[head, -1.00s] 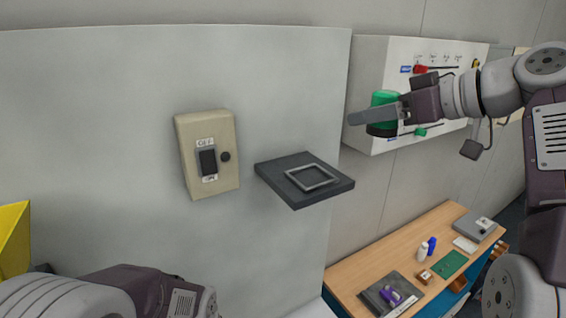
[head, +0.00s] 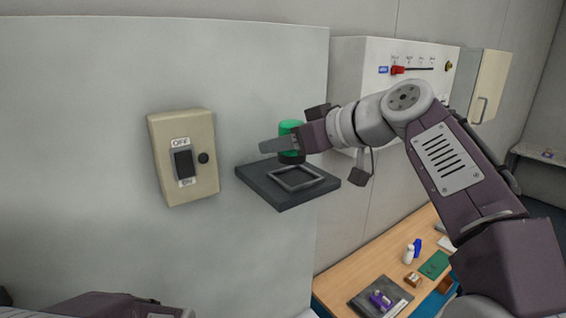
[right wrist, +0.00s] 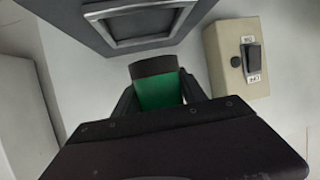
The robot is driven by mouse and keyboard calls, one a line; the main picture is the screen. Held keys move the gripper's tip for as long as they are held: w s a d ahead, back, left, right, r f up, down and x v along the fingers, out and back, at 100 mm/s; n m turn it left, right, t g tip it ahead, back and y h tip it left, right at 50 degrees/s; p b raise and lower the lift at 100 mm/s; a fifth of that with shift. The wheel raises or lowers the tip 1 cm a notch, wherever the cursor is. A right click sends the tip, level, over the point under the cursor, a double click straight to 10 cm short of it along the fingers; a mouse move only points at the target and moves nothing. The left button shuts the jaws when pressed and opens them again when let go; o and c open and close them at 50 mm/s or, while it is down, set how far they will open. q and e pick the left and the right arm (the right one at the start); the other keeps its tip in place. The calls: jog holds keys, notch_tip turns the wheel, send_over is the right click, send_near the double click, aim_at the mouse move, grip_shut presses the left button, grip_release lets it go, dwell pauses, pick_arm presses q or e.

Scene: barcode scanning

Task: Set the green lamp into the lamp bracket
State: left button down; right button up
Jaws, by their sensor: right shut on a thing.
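The green lamp (head: 290,128) has a dark base and is held by my right gripper (head: 283,144), which is shut on it. It shows upright in the head view, at the back edge of the lamp bracket (head: 255,178). The bracket is a dark grey wall shelf with a raised square frame on top. In the right wrist view the lamp (right wrist: 158,88) sits between the fingers, apart from the bracket's frame (right wrist: 135,42). I cannot tell the exact height of its base over the shelf. My left gripper is out of view; only part of my left arm shows.
A beige switch box (head: 184,158) is on the wall left of the bracket. A white panel box (head: 348,75) with a red-handled slider is behind my right arm. Below stands a wooden table (head: 345,262) with small items. The space above the bracket's frame is clear.

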aim_at(292, 160)
jog(key=f, duration=0.1)
jog(key=d+f, duration=0.1)
jog(key=s+f, duration=0.1)
jog(key=shift+d+f, duration=0.2)
jog(key=shift+f, duration=0.05)
jog(key=shift+w+a+f, duration=0.2)
jog(key=shift+w+a, duration=0.2)
jog(key=shift+a, duration=0.2)
jog(key=o, duration=1.2)
jog(key=shift+o, duration=1.1)
jog(key=shift+d, duration=0.1)
jog(key=shift+s+d+r, duration=0.1)
jog(key=shift+s+d, duration=0.15)
jog(key=shift+d, duration=0.05)
jog(key=shift+s+d+r+b, duration=0.15)
jog(key=shift+s+d+b, duration=0.2)
jog(key=shift+b, duration=0.35)
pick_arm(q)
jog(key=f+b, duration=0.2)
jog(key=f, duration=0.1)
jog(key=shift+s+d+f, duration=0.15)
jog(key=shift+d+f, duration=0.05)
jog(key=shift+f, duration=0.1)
pick_arm(e)
jog(key=v, duration=1)
jog(key=shift+r, duration=0.2)
